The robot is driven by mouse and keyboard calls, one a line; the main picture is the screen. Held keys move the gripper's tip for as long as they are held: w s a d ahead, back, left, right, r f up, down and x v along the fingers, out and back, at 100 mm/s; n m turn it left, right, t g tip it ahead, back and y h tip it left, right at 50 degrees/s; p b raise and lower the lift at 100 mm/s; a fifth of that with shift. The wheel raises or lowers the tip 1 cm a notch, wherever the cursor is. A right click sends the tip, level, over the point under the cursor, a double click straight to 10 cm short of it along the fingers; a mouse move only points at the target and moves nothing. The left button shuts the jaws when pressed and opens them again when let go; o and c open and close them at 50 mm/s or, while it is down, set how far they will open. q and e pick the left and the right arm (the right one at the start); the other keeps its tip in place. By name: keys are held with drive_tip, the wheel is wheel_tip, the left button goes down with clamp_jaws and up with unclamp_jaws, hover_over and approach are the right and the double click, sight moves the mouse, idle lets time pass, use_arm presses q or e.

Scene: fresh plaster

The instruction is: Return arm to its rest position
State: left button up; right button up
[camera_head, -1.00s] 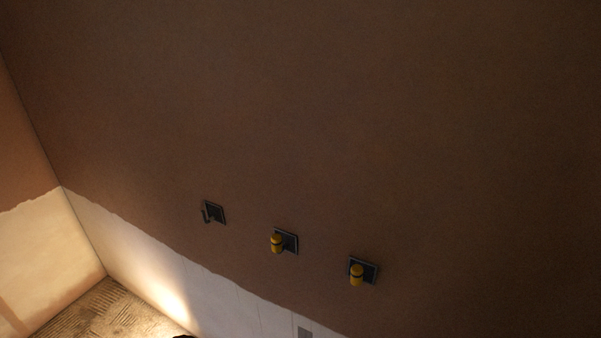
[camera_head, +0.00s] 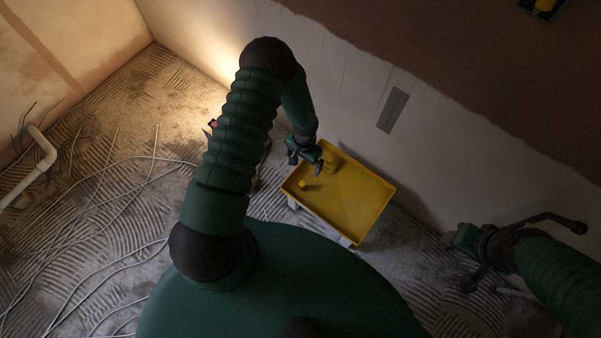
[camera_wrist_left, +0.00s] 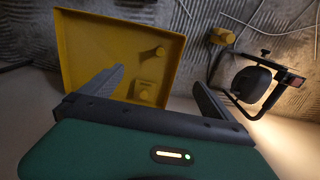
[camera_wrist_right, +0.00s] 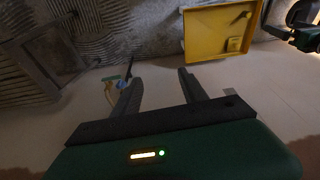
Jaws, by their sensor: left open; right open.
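My left arm rises through the middle of the head view and bends down to the left gripper (camera_head: 305,160). This gripper is over the far left part of a yellow tray (camera_head: 365,189). In the left wrist view its fingers (camera_wrist_left: 158,78) are apart with nothing between them, and the tray (camera_wrist_left: 80,50) lies beyond. My right arm comes in at the lower right, with its gripper near the wall, right of the tray. In the right wrist view its fingers (camera_wrist_right: 160,78) are apart and empty. The tray also shows there (camera_wrist_right: 205,35).
A yellow knob (camera_head: 302,184) and a small yellow block (camera_head: 330,163) are in the tray. A dark work lamp (camera_wrist_left: 250,85) stands near the left gripper. Loose cables (camera_head: 95,215) and a white pipe (camera_head: 40,160) lie at left. A grey plate (camera_head: 393,110) is on the wall.

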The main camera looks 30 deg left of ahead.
use_arm(q)
wheel_tip(320, 180, down, 10)
drive_tip(key=a+b, duration=0.2)
drive_tip(key=b, duration=0.5)
use_arm(e)
drive_tip(key=shift+s+f+x, duration=0.2)
drive_tip(key=shift+s+x, duration=0.7)
drive_tip(key=shift+x, duration=3)
use_arm(q)
wheel_tip(320, 180, up, 11)
drive_tip(key=d+p, duration=0.1)
drive_tip(key=p, duration=0.8)
drive_tip(key=shift+d, duration=0.2)
use_arm(e)
drive_tip(key=w+v, duration=0.2)
drive_tip(key=v, duration=0.6)
drive_tip(key=shift+a+r, duration=0.3)
drive_tip(key=shift+r, duration=0.3)
